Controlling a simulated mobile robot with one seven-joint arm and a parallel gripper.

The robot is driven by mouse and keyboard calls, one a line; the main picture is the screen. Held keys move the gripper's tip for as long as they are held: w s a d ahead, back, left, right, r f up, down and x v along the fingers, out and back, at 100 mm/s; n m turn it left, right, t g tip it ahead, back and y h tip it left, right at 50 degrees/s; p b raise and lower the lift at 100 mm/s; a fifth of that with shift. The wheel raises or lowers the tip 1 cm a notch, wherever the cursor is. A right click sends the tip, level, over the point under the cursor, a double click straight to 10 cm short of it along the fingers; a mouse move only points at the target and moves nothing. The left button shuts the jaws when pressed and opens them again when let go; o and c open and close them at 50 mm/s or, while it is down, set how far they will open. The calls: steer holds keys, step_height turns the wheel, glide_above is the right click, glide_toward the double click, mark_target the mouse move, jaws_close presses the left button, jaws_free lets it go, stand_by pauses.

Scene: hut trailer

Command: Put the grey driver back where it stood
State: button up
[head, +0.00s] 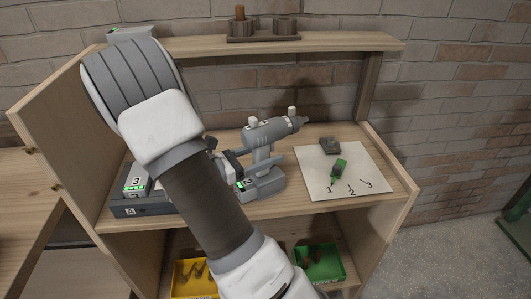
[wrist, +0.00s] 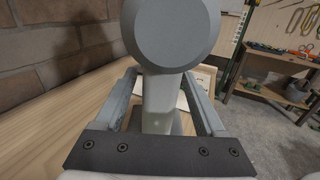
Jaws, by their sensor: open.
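The grey driver (head: 268,136) stands upright on the workbench shelf, its nose to the right. Its foot is a grey battery marked 2 (head: 262,187) with green lights. In the wrist view the driver's round rear end (wrist: 176,28) fills the top middle, with its pale handle below. My gripper (wrist: 162,88) is open, with one finger on each side of the handle; I cannot tell whether either touches it. In the head view my arm hides most of the gripper.
A dark tray marked A (head: 145,209) holds a battery marked 3 (head: 136,181), left of my arm. A white sheet (head: 362,163) marked 1, 2, 3 bears a dark block (head: 330,146) and a green piece (head: 339,171). Yellow (head: 200,289) and green (head: 322,278) bins sit below.

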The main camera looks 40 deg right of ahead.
steer(key=shift+r, duration=0.15)
steer(key=shift+a, duration=0.25)
steer(key=w+a+p, duration=0.1)
steer(key=w+a, duration=0.1)
steer(key=a, duration=0.9)
steer(key=s+a+r+m+y, duration=0.2)
steer(key=s+r+m+y, duration=0.2)
steer(key=s+m+y, duration=0.5)
steer(key=s+a+r+m+t+y, duration=0.6)
steer(key=a+r+m+t+y, duration=0.1)
steer(key=a, duration=0.3)
steer(key=shift+s+r+t+y, duration=0.2)
steer(key=shift+s+t+y, duration=0.2)
steer(key=shift+t+y, duration=0.4)
steer(key=shift+a+r, duration=0.1)
